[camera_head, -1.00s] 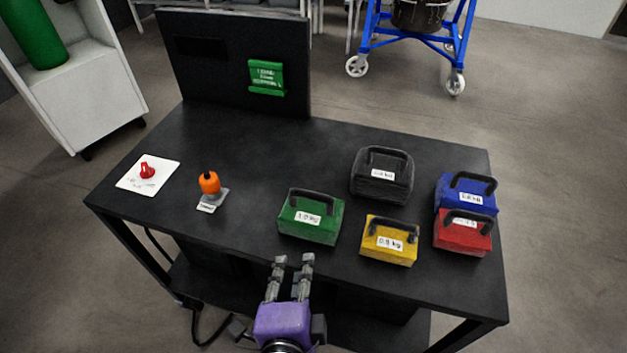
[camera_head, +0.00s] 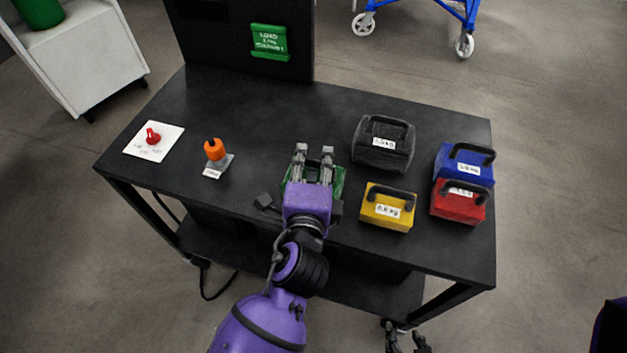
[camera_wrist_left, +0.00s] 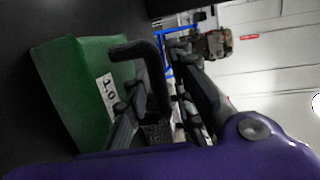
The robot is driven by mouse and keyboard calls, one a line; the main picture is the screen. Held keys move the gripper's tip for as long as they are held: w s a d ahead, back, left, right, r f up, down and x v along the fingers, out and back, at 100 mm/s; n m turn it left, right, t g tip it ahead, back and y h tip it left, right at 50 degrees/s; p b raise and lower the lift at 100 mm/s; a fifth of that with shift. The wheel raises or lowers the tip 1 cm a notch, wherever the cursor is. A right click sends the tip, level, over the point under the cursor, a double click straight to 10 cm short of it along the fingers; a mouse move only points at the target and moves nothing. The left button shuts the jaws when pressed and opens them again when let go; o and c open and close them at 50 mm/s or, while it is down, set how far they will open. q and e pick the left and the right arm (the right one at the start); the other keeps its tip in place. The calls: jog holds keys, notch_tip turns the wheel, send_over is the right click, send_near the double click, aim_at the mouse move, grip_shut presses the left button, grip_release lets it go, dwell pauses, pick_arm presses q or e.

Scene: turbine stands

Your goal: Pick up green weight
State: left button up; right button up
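The green weight (camera_head: 339,181) stands on the black table, mostly hidden under my left gripper (camera_head: 314,149) in the head view. In the left wrist view the green weight (camera_wrist_left: 75,90) shows its side, a label and a black handle. My left gripper (camera_wrist_left: 165,85) is open there, its fingers apart close around the handle; I cannot tell whether they touch it. My right gripper (camera_head: 406,334) is low at the bottom edge of the head view, its dark fingers apart and empty.
A yellow weight (camera_head: 387,210) stands just right of the green one. A black weight (camera_head: 383,150), a blue weight (camera_head: 459,165) and a red weight (camera_head: 457,205) are further right. An orange-topped device (camera_head: 215,152) and a red knob (camera_head: 152,136) are at left.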

jog(key=shift+s, duration=0.1)
pick_arm(q)
grip_shut()
pick_arm(e)
jog(key=shift+w, duration=0.25)
pick_arm(q)
jog(key=shift+r, duration=0.15)
pick_arm(e)
jog(key=shift+w+a+r, duration=0.1)
jog(key=shift+w, duration=0.15)
jog(key=shift+r, duration=0.1)
